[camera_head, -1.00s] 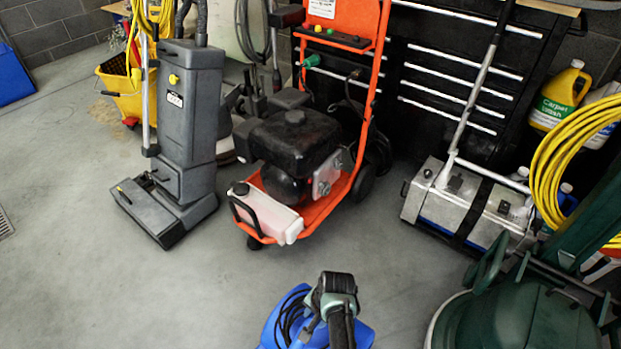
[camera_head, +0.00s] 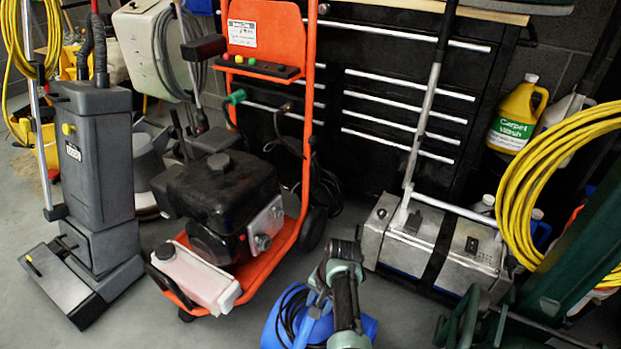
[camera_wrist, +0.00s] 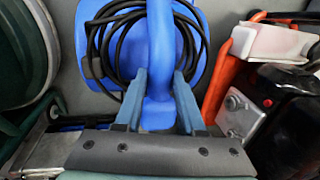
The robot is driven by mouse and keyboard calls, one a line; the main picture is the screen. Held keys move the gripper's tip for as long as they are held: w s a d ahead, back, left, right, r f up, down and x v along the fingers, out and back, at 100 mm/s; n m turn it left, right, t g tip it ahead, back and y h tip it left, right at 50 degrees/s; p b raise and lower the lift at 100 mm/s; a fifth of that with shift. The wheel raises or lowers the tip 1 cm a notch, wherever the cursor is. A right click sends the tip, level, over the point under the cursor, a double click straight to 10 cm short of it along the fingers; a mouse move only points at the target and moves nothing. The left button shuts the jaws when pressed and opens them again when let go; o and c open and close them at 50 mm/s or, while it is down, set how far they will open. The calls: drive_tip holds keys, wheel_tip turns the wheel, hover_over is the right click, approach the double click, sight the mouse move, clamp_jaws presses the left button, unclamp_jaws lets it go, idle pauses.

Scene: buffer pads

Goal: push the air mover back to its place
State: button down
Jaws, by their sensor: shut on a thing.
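The air mover is a blue rounded housing with a coiled black cord on it; it shows at the bottom middle of the head view (camera_head: 364,326) and fills the upper middle of the wrist view (camera_wrist: 194,60). My gripper (camera_wrist: 159,78) is shut on its blue handle, with one finger on each side. In the head view my gripper (camera_head: 321,296) and wrist cover part of the air mover. Its underside and its contact with the floor are hidden.
An orange-framed machine (camera_head: 262,250) with a black engine stands close ahead on the left. A silver floor machine (camera_head: 390,245) stands ahead on the right, before a black drawer cabinet (camera_head: 365,95). Green equipment (camera_head: 480,320) is near on the right. Bare floor shows between orange and silver machines.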

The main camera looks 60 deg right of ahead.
drive_tip(key=shift+d+r+b, duration=0.2)
drive_tip(key=shift+d+b, duration=0.2)
drive_tip(key=shift+d, duration=1.25)
drive_tip(key=c, duration=0.5)
unclamp_jaws()
drive_tip(key=shift+a, duration=0.1)
drive_tip(key=shift+a+f, duration=0.1)
drive_tip(key=shift+f, duration=0.05)
drive_tip(key=shift+a+r, duration=0.1)
drive_tip(key=shift+r, duration=0.1)
drive_tip(key=s+r+p, duration=0.1)
drive_tip(key=r+p, duration=0.1)
drive_tip(key=r, duration=0.2)
drive_tip(key=r+p, duration=0.3)
drive_tip(key=r, duration=0.1)
drive_tip(key=s+r+p, duration=0.1)
drive_tip(key=r+p, duration=0.2)
drive_tip(key=r, duration=0.1)
drive_tip(key=shift+s+r, duration=0.2)
drive_tip(key=shift+s, duration=0.1)
drive_tip(key=shift+w, duration=0.1)
